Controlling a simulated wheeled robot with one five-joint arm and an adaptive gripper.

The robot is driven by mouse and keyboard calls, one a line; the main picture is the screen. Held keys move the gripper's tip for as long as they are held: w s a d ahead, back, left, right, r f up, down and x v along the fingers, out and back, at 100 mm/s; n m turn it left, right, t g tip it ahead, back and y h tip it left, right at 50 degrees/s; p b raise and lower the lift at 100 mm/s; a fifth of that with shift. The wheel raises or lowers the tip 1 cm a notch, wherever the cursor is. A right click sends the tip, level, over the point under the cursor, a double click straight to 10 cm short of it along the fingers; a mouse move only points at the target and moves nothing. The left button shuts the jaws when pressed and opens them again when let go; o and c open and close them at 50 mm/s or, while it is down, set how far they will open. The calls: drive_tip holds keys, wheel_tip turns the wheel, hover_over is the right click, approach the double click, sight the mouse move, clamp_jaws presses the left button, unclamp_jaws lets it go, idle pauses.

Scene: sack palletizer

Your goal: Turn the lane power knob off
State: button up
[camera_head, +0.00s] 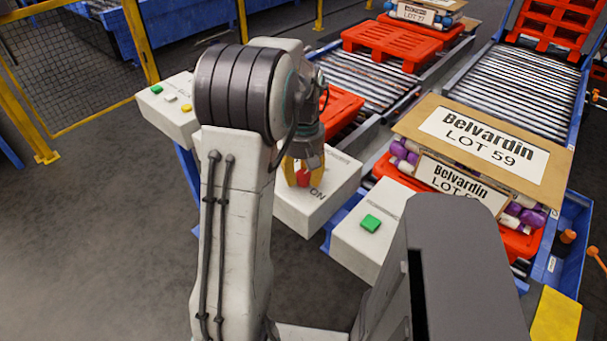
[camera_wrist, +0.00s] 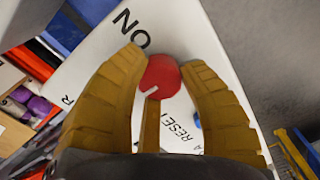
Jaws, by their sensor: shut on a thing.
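The lane power knob (camera_wrist: 160,76) is red with a white pointer line, on a white control box (camera_wrist: 95,75). The word ON is printed beside it, and RESET is printed lower on the panel. In the wrist view my gripper (camera_wrist: 158,68) has its yellow fingers around the knob, shut on it. The pointer line aims down and left in that view, away from the ON print. In the head view the knob (camera_head: 303,176) shows between the fingers above the box (camera_head: 322,192), partly hidden by my arm.
A white box with a green button (camera_head: 371,223) stands to the right. Another box with green, white and yellow buttons (camera_head: 168,105) is at the left. A Belvardin LOT 59 load (camera_head: 485,140) sits on a red pallet. Roller conveyors (camera_head: 522,88) and a yellow-framed mesh fence (camera_head: 70,65) lie behind.

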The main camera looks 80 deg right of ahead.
sight(304, 175)
drive_tip(key=shift+a+f, duration=0.1)
drive_tip(key=shift+f, duration=0.05)
drive_tip(key=o, duration=1.2)
drive_tip(key=shift+r, duration=0.2)
wheel_tip(304, 175, up, 12)
drive_tip(key=shift+f, duration=0.1)
idle(0.6)
